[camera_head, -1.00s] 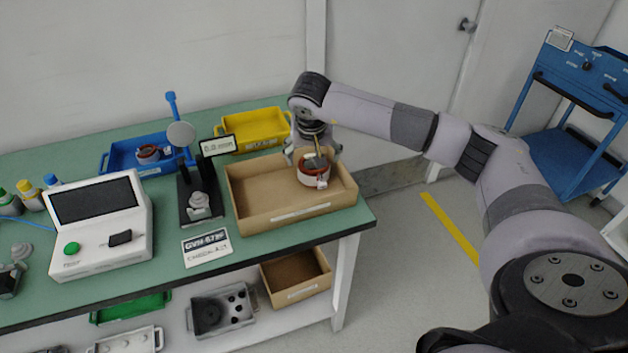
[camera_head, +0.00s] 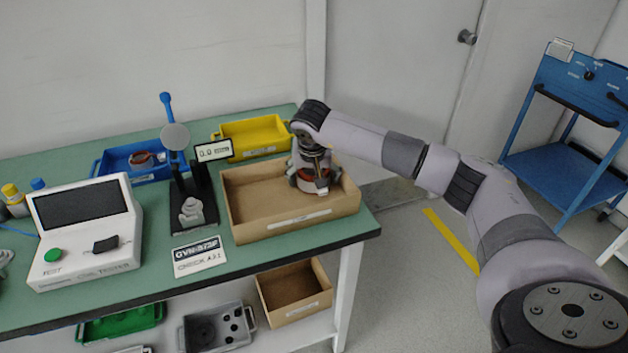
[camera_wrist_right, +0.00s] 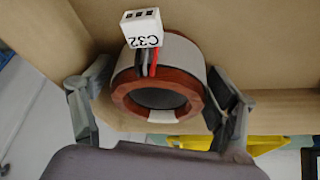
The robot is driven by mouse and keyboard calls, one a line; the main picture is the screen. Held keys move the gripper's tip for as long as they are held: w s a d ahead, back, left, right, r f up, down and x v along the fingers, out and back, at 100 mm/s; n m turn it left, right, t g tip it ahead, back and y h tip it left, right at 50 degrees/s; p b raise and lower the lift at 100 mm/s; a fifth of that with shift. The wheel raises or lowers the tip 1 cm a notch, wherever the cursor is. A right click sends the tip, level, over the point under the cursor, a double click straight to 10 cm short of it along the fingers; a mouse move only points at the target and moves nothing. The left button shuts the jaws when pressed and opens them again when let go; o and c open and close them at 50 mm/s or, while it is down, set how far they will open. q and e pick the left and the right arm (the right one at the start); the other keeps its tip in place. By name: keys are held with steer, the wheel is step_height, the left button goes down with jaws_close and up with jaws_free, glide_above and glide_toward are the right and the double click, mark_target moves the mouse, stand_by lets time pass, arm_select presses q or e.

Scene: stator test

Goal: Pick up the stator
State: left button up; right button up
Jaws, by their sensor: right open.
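The stator (camera_head: 309,183) is a short ring with a pale band, copper-red ends and a white connector. It sits in the cardboard box (camera_head: 287,226), toward the right end. My right gripper (camera_head: 316,180) is lowered over it from above. In the right wrist view the stator (camera_wrist_right: 150,95) lies between the open fingers of my right gripper (camera_wrist_right: 163,115), with one finger on each side. Its white connector marked C32 (camera_wrist_right: 142,28) and coloured wires show there. Another similar ring (camera_head: 141,158) lies in the blue bin. My left gripper is not in view.
The box walls stand close around my right gripper. A gauge stand (camera_head: 195,205), a yellow bin (camera_head: 252,135) and a white tester (camera_head: 85,235) stand on the green table. A blue cart (camera_head: 570,130) is at right.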

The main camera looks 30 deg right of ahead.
steer(key=shift+c, duration=0.5)
steer(key=c, duration=1.6)
steer(key=shift+r, duration=0.15)
